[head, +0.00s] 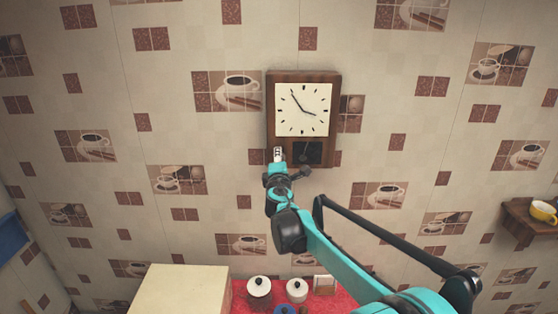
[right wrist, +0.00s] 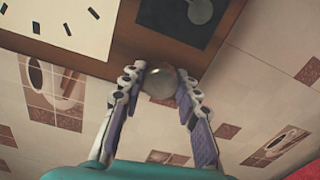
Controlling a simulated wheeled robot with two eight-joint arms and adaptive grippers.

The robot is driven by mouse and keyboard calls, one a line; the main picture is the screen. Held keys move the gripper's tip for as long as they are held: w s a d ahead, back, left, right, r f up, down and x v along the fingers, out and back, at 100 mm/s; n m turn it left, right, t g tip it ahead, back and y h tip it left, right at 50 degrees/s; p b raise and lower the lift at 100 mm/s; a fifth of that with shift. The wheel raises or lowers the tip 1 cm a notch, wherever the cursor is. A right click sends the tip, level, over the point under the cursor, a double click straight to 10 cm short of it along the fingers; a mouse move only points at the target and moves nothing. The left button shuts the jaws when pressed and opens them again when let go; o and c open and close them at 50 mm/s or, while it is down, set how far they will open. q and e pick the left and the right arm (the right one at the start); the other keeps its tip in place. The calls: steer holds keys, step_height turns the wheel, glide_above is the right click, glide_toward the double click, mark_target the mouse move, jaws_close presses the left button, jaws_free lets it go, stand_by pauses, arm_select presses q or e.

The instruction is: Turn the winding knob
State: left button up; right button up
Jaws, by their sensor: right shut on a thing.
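A wooden wall clock (head: 271,120) with a square cream face (head: 303,110) hangs on the tiled wall. A dark pendulum window (head: 308,153) sits below the face. In the right wrist view, a round metallic winding knob (right wrist: 159,83) is at the clock's lower edge. My right gripper (right wrist: 162,84) has its two fingers on either side of the knob and is shut on it. My left gripper is not in view.
A red-covered counter (head: 240,296) below holds lidded white pots (head: 297,290) and a small framed item (head: 325,284). A cream box-like block (head: 180,290) stands at the lower left. A shelf (head: 525,222) with a yellow cup (head: 543,212) is at the right.

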steer(key=shift+f, duration=0.1)
steer(key=o, duration=1.2)
steer(key=shift+c, duration=0.2)
steer(key=shift+d, duration=0.1)
steer(key=shift+s, duration=0.15)
steer(key=s, duration=1.2)
steer(key=shift+r, duration=0.25)
